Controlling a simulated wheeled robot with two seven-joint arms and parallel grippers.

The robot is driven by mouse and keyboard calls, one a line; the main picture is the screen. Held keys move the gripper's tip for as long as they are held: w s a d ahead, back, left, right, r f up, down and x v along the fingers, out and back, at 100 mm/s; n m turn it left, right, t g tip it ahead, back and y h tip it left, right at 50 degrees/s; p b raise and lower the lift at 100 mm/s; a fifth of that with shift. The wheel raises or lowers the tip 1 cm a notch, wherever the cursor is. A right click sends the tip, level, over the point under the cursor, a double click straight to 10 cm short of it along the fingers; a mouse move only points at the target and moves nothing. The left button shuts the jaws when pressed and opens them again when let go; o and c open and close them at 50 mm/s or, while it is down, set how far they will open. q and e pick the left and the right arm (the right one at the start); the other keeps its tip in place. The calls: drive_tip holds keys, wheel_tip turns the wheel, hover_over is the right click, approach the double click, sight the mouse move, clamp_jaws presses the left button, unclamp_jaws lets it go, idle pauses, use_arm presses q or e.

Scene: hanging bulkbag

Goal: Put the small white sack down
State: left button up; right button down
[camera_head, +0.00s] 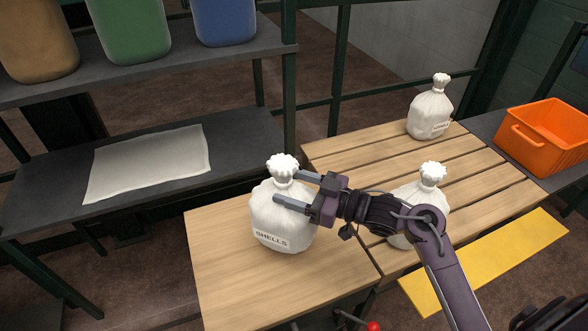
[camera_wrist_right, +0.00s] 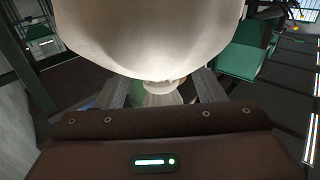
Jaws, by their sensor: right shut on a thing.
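A small white sack (camera_head: 281,222) with a tied, ruffled top and the word SHELLS is upright at the near left part of the wooden table (camera_head: 225,275). My right gripper (camera_head: 286,187) reaches in from the right and is shut on the sack's neck, one finger on each side. In the right wrist view, the sack's pale body (camera_wrist_right: 150,40) fills the upper middle, and its neck lies between the fingers (camera_wrist_right: 163,90). Whether the sack's base touches the table or hangs just above it, I cannot tell. My left gripper is not in view.
Another white sack (camera_head: 432,185) stands on the slatted top, partly hidden by my right arm. A third (camera_head: 430,113) stands farther back. An orange crate (camera_head: 548,135) is at the right. A dark shelf with a white cloth (camera_head: 150,162) is at the left. Table in front of the held sack is clear.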

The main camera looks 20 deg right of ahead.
wheel_tip(320, 180, down, 5)
drive_tip(key=shift+f+b, duration=0.1)
drive_tip(key=shift+b, duration=0.25)
drive_tip(key=c, duration=0.7)
unclamp_jaws()
drive_tip(key=shift+f, duration=0.2)
drive_tip(key=shift+c, duration=0.2)
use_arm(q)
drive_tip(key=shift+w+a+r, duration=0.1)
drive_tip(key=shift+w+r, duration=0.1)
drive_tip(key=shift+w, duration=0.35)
use_arm(e)
drive_tip(key=o, duration=0.5)
drive_tip(key=shift+c, duration=0.2)
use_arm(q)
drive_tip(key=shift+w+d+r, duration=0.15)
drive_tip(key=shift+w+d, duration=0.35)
use_arm(e)
drive_tip(key=v, duration=1.2)
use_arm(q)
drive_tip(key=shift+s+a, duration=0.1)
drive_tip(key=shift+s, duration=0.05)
use_arm(e)
drive_tip(key=shift+s+r, duration=0.1)
